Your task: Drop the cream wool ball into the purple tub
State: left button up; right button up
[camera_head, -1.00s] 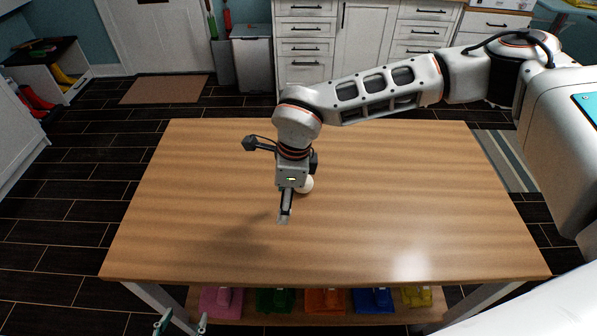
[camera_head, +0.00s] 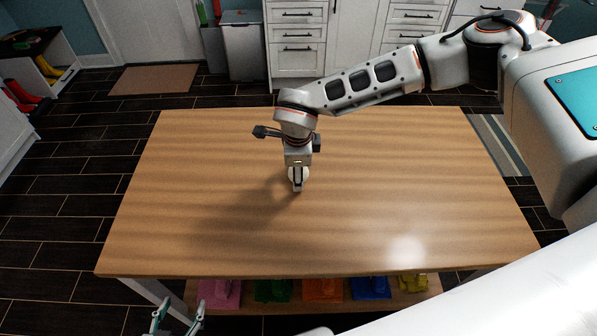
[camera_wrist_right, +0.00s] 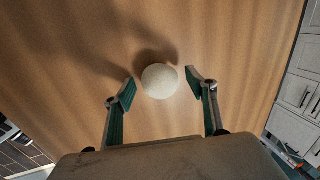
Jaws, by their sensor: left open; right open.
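The cream wool ball (camera_head: 304,175) rests on the wooden table, partly hidden by my right gripper (camera_head: 297,184) in the head view. In the right wrist view the ball (camera_wrist_right: 160,81) lies between the tips of the open right gripper (camera_wrist_right: 161,86), with a gap on each side. My left gripper (camera_head: 179,316) is open and empty at the bottom left, in front of the table. I see no tub that is clearly purple; a pink item (camera_head: 219,293) is on the shelf under the table.
The table top (camera_head: 400,200) is otherwise bare. The low shelf also holds green (camera_head: 272,290), orange (camera_head: 322,290), blue (camera_head: 370,288) and yellow (camera_head: 412,284) items, partly hidden by the table edge. Drawers (camera_head: 297,50) and a bin (camera_head: 243,50) stand behind.

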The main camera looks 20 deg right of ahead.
jog(key=c, duration=1.2)
jog(key=shift+o, duration=0.2)
jog(key=shift+r, duration=0.1)
jog(key=w+v, duration=0.2)
jog(key=v, duration=0.7)
jog(key=w+d+r+v, duration=0.1)
jog(key=w+v, duration=0.1)
jog(key=v, duration=0.8)
jog(key=shift+d+r, duration=0.1)
jog(key=shift+r, duration=0.05)
